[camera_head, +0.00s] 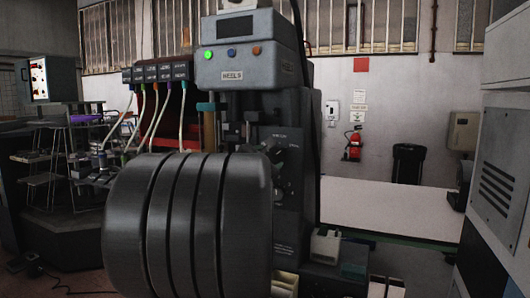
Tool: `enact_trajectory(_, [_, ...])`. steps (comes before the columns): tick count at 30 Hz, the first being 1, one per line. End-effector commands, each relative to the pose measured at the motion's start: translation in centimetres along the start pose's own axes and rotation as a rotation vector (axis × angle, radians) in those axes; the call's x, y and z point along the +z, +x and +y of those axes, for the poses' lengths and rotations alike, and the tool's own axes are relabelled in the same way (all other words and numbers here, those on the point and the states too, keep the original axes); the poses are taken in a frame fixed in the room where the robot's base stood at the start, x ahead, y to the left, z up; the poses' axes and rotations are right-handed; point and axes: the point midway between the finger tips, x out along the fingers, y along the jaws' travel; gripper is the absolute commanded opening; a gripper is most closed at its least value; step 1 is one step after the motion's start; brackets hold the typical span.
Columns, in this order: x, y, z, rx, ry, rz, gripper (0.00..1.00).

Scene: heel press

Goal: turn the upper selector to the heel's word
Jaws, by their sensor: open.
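A large dark ribbed shape (190,225), probably part of my arm, fills the lower foreground and covers the area left of the selector. I cannot make out a heel or its word. My gripper's fingers are not in view.
A white-topped table (390,207) extends to the right of the press. A grey cabinet (500,140) stands at the right edge. Small bins (325,246) sit at the press's lower right. Labelled boxes with pale cables (160,72) and a cluttered rack (85,150) are at left.

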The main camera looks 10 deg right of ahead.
Motion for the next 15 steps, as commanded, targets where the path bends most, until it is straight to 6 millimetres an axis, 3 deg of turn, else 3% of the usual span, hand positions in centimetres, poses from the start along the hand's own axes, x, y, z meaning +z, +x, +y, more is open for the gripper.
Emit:
enact_trajectory(6, [0.2,3.8,0.0,-0.002,-0.001,0.0,0.57])
enact_trajectory(15, [0.0,6.0,0.0,0.0,0.001,0.0,0.57])
